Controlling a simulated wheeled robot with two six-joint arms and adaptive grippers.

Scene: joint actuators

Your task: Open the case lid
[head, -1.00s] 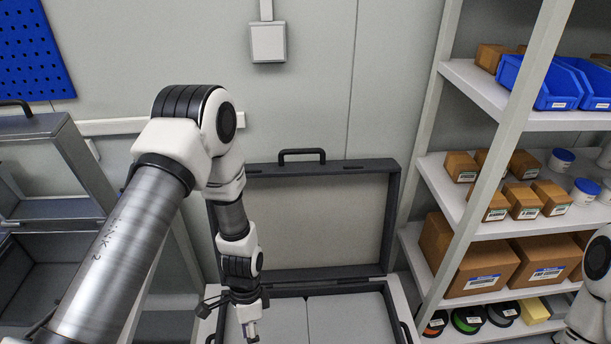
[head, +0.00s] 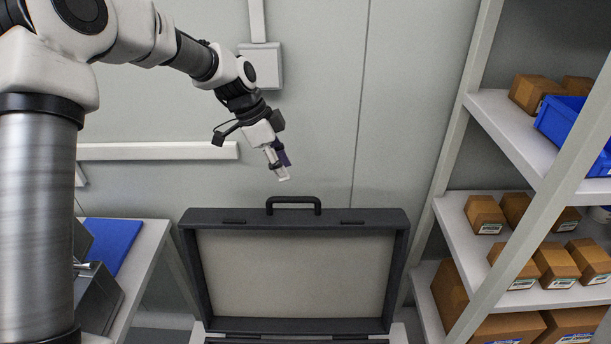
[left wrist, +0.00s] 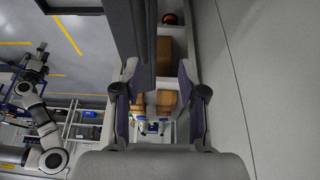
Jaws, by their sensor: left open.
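The case lid (head: 293,271) stands open and upright behind the case base, its pale inner panel facing me. Its black handle (head: 293,203) sits on the top edge. Only a thin dark strip of the case base (head: 290,338) shows at the bottom. My left gripper (head: 281,173) is open and empty, above the lid's top edge and slightly left of the handle, apart from it. In the left wrist view its two fingers (left wrist: 156,98) are spread, with a dark lid-like edge (left wrist: 128,40) above them. My right gripper (left wrist: 35,66) appears small and dark there; its jaws cannot be made out.
A shelf rack (head: 500,140) with brown boxes (head: 483,214) and a blue bin (head: 572,127) stands close on the right. A grey wall with a switch box (head: 262,65) is behind the lid. A side table with a blue panel (head: 110,243) stands left.

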